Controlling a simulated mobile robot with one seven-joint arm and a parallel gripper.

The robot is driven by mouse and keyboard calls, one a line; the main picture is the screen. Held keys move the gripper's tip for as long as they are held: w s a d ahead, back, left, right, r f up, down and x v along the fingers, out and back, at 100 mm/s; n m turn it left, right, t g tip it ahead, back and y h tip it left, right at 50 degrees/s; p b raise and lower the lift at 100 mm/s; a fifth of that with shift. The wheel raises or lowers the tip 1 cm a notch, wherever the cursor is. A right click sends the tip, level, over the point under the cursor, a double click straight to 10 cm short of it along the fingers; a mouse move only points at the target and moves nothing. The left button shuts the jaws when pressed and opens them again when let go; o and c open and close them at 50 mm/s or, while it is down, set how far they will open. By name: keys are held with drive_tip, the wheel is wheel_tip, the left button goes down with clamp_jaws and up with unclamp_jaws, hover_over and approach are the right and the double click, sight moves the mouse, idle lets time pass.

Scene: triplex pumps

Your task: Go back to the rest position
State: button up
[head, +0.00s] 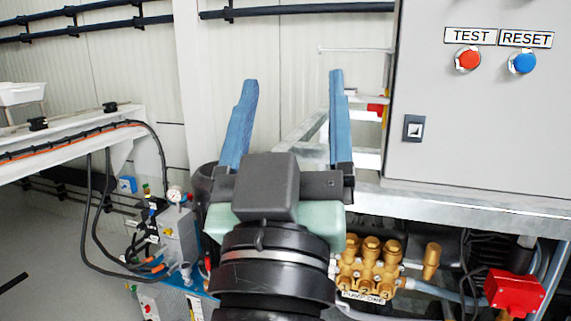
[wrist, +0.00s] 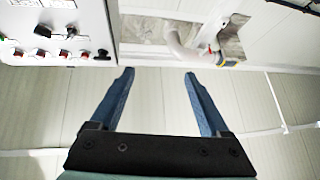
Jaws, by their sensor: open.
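My gripper (head: 290,115) is open and empty, with its two blue fingers pointing up and spread apart in the head view. It is raised in front of the pale panelled wall, left of the grey control cabinet. In the wrist view my gripper (wrist: 158,82) also shows both fingers apart, with nothing between them. The fingers touch nothing that I can see.
The grey control cabinet (head: 480,120) with a red TEST button (head: 467,58) and a blue RESET button (head: 522,61) stands at right. Below are a brass pump (head: 370,265) and a red box (head: 513,291). A white shelf (head: 70,140) is at left.

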drive_tip(key=s+r+t+y+p, duration=0.3)
drive_tip(key=s+r, duration=0.3)
drive_tip(key=r, duration=0.4)
wheel_tip(320, 180, up, 22)
drive_tip(key=p, duration=2.2)
drive_tip(key=shift+a, duration=0.25)
